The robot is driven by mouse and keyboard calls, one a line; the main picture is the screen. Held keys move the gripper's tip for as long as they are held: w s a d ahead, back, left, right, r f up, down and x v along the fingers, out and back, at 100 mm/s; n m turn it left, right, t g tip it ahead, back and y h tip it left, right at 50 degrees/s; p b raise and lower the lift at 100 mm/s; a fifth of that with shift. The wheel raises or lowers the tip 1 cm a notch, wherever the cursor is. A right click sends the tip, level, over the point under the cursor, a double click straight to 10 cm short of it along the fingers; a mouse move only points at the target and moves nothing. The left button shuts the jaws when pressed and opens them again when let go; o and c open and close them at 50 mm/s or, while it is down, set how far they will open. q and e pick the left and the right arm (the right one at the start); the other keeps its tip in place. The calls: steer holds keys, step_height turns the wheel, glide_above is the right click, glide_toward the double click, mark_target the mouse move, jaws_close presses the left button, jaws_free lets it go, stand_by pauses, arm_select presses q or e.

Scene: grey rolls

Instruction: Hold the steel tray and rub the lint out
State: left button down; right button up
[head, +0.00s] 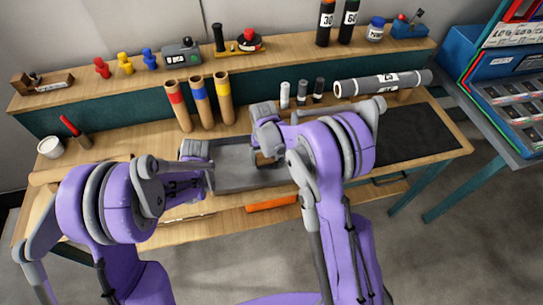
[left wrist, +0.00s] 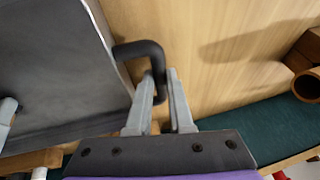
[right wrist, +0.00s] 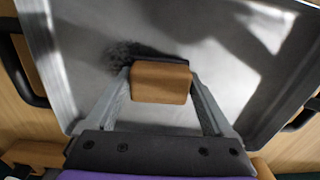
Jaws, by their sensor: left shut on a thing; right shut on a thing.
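The steel tray (head: 232,172) lies on the bench, with a shallow raised rim and black side handles. My left gripper (left wrist: 164,82) is shut on the tray's black handle (left wrist: 130,50), with a finger on each side of the bar. My right gripper (right wrist: 161,82) is shut on a small wooden block (right wrist: 160,84) with a dark layer along its far edge. The block is over the tray floor (right wrist: 230,60); whether it presses down I cannot tell. A dark fuzzy lint patch (right wrist: 122,54) shows beside the block's far left corner. The block hides part of the tray.
Three cardboard tubes (head: 201,105) with coloured bands stand behind the tray. A grey roll (head: 385,83) lies at the back right, near small cylinders (head: 301,92). A dark mat (head: 415,137) covers the bench's right. A white cup (head: 50,147) stands far left.

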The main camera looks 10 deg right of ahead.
steer(key=shift+w+a, duration=0.25)
steer(key=shift+w, duration=0.35)
steer(key=shift+d+f, duration=0.1)
steer(key=shift+d, duration=2.2)
steer(key=shift+a, duration=2.1)
steer(key=shift+w+a, duration=0.1)
steer(key=shift+a, duration=0.1)
steer(key=shift+r, duration=4.3)
